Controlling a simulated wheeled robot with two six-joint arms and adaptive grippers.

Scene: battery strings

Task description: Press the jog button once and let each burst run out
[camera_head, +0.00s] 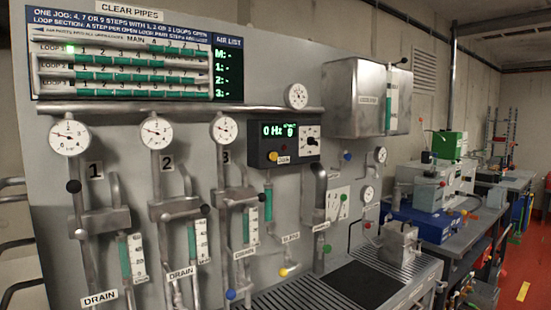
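A black control box (284,150) sits on the grey panel, right of the third gauge. Its green display (279,131) reads 0 Hz, with a second digit at the right that I cannot read surely. I cannot tell for sure that this is the jog button. A dial knob (310,141) is on the box's right side. Neither of my grippers is in view.
A sign board (135,55) lists loops 1 to 3 and an air list. Three numbered pipe columns with round gauges (69,137) and valves stand out from the panel. A steel tank (366,97) hangs at right. A bench with a drain grate (290,296) lies below.

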